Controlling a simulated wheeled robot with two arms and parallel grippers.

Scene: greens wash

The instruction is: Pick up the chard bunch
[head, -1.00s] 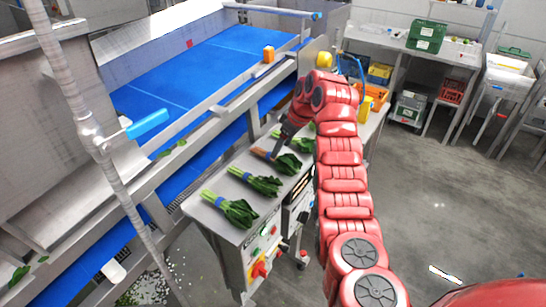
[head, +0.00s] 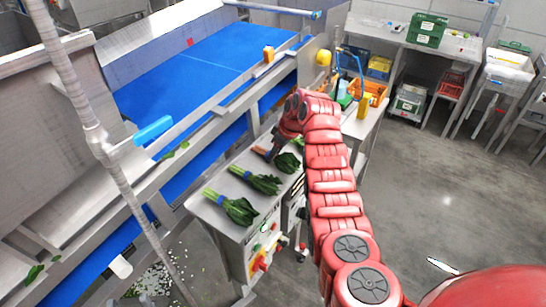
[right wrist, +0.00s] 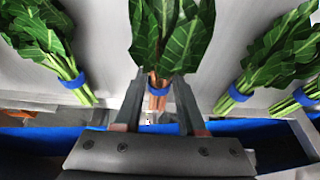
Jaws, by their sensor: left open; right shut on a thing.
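The chard bunch (head: 289,162) has dark green leaves and reddish stems with a blue band. It is the middle bunch in the right wrist view (right wrist: 166,32), with its stems between my fingers. My right gripper (head: 272,154) reaches down over its stem end in the head view. In the right wrist view my right gripper (right wrist: 157,90) is shut on the stems near the band. The bunch is at or very near the steel table top; I cannot tell whether it touches. My left gripper is not in view.
Two green-stemmed bunches (head: 255,181) (head: 231,207) lie nearer on the steel table (head: 213,225). Another bunch is partly hidden behind my right arm. A blue conveyor (head: 200,75) with a metal rail runs along the left. An orange crate (head: 374,90) stands beyond the arm.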

